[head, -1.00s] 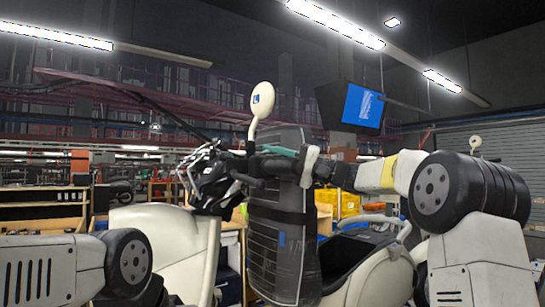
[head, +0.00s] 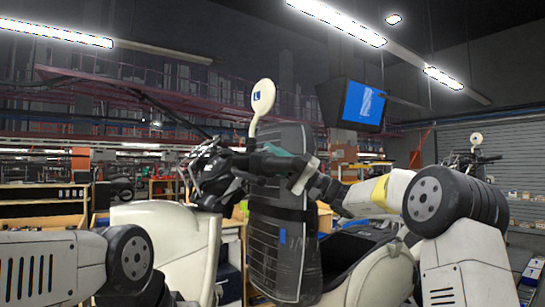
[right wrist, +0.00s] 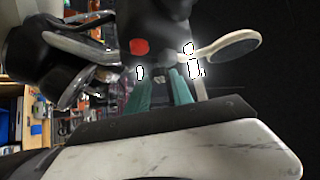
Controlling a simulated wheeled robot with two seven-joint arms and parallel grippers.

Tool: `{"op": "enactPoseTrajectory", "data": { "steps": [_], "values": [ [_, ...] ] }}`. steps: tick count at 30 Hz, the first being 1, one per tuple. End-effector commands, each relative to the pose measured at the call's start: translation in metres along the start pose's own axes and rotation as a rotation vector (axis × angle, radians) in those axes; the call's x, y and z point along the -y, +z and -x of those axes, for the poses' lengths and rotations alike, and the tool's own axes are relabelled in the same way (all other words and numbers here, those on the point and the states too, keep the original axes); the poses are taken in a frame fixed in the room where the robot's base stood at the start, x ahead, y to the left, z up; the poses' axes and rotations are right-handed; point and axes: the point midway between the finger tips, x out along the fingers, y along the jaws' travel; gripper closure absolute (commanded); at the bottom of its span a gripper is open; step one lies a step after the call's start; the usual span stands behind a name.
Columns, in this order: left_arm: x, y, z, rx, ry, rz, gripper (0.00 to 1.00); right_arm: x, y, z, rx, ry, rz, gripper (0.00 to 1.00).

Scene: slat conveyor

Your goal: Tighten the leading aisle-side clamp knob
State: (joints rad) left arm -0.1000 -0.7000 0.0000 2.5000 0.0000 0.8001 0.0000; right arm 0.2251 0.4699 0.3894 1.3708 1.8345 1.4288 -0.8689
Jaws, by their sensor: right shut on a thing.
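I cannot make out a clamp knob in either view. A cream scooter (head: 150,222) stands in front of me, with dark handlebars and a round pale mirror (head: 263,96). The mirror also shows in the right wrist view (right wrist: 235,46). My right gripper (head: 262,166) has teal fingers and reaches the handlebar area from the right. In the right wrist view its fingers (right wrist: 160,75) meet a dark handlebar housing (right wrist: 140,22) with a red button (right wrist: 140,47). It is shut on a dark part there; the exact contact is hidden. My left gripper is out of view; only its arm shows.
A tall dark grey panel (head: 285,235) with a strap and blue tag stands upright below the handlebars. A blue screen (head: 362,104) hangs at upper right. Shelving and benches (head: 40,205) lie behind. Another scooter's handlebars (head: 470,160) show at right.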

Motion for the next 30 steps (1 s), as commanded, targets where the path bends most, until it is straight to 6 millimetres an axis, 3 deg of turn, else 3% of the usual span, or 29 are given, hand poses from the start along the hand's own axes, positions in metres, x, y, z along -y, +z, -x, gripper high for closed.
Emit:
{"op": "enactPoseTrajectory", "data": {
  "steps": [5,6,9,20,30],
  "values": [
    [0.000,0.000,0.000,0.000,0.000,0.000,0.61,-0.002,0.001,0.001,0.002,0.004,-0.002,1.00],
    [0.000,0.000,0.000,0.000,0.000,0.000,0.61,-0.002,0.001,0.001,0.002,0.004,-0.003,0.65],
    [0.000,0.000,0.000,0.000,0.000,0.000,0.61,-0.002,0.001,0.001,0.002,0.004,-0.002,0.51],
    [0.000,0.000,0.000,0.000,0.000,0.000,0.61,-0.001,0.000,0.006,0.000,0.004,-0.002,0.51],
    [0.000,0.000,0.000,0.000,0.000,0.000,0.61,-0.001,-0.001,0.060,-0.002,0.005,-0.002,0.51]
  ]
}}
